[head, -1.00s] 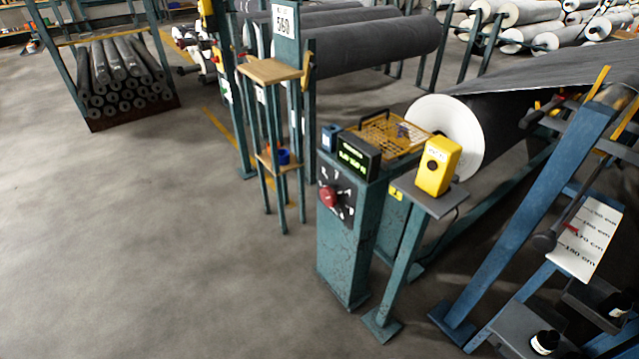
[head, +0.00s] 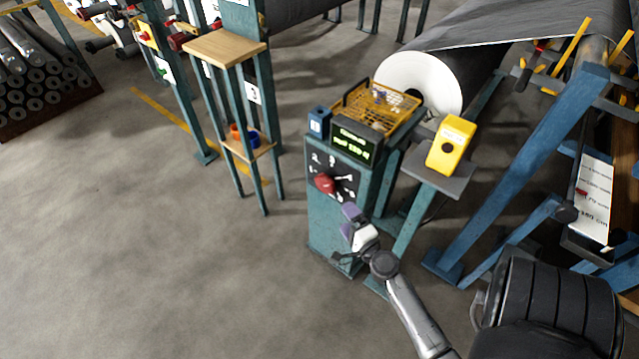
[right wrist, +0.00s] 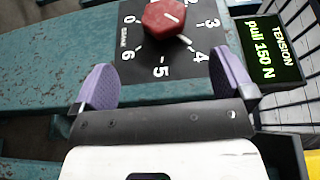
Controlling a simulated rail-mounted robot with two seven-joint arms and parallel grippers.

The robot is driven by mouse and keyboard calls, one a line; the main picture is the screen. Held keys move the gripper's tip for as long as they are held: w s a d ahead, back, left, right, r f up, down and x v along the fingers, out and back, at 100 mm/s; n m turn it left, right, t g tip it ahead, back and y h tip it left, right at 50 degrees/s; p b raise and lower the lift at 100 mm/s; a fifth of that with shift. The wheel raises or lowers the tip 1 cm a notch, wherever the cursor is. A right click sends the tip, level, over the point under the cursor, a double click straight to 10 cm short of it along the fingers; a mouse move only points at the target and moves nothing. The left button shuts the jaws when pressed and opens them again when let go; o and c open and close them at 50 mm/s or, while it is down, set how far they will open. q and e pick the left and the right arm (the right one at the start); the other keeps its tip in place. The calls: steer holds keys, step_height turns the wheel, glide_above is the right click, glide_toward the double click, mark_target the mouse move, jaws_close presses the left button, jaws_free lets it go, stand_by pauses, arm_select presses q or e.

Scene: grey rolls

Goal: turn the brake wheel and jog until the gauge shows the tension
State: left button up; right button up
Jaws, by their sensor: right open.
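The red brake wheel (head: 324,183) sits on a black numbered dial on the front of a green post. It also shows in the right wrist view (right wrist: 163,18), with a white line on it; its exact setting is unclear. Above it, the tension display (head: 355,145) glows green; in the right wrist view the display (right wrist: 268,50) reads "TENSION pull 150 N". The yellow jog box (head: 450,146) with a black button stands on a plate to the right. My right gripper (head: 350,217) is open and empty, just below the wheel and apart from it. My left gripper is not in view.
A yellow wire basket (head: 378,105) sits behind the display. A white-ended roll (head: 420,85) and blue frame (head: 530,170) stand behind and right. A wood-topped stand (head: 225,48) is to the left. Floor at the left front is clear.

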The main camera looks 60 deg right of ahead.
steer(key=p, duration=0.1)
glide_toward(328, 189)
steer(key=x, duration=0.3)
steer(key=shift+m+h, duration=0.3)
steer(key=x, duration=0.7)
steer(key=shift+w+f, duration=0.2)
steer(key=shift+w, duration=0.2)
steer(key=shift+w+d, duration=0.4)
steer(key=shift+w, duration=0.1)
steer(key=shift+c, duration=0.4)
